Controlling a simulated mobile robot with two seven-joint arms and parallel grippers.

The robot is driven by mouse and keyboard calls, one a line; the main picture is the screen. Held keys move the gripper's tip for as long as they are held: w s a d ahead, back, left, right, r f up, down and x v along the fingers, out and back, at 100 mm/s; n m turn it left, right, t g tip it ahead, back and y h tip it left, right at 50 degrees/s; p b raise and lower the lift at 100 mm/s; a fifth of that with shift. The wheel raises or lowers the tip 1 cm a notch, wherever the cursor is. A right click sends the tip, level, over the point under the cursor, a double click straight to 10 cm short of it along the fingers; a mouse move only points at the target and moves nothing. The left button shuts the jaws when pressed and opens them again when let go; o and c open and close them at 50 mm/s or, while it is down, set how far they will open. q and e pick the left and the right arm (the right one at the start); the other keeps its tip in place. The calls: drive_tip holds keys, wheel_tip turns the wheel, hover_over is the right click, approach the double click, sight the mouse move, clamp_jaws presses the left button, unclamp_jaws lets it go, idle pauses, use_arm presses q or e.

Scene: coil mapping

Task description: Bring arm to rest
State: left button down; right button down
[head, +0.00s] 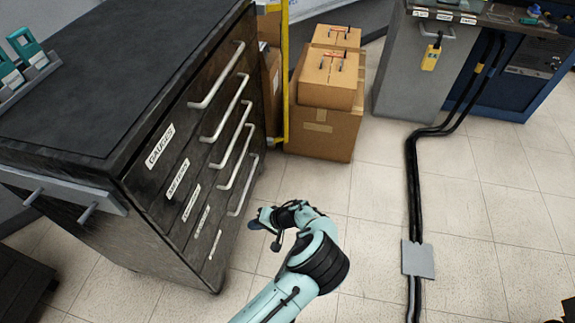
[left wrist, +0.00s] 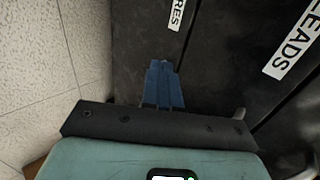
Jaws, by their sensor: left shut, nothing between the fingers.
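My left arm, pale teal with black joints, reaches up from the bottom of the head view. Its gripper (head: 262,219) is in front of the dark drawer cabinet (head: 178,150), near the lower drawers. In the left wrist view, the blue fingers (left wrist: 163,85) are together with nothing between them. They point at the cabinet's dark drawer fronts (left wrist: 215,65), where labels ending in "RES" and reading "LEADS" show. I cannot tell the exact gap between the fingertips and the drawers. My right gripper is not in view.
The cabinet's handles (head: 219,76) stick out toward my arm. Cardboard boxes (head: 325,120) stand behind, beside a yellow post (head: 284,80). Black cables (head: 413,190) run along the floor through a grey plate (head: 418,259). The tiled floor (head: 370,215) between cabinet and cables is clear.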

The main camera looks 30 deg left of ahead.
use_arm(q)
drive_tip(key=shift+f, duration=0.1)
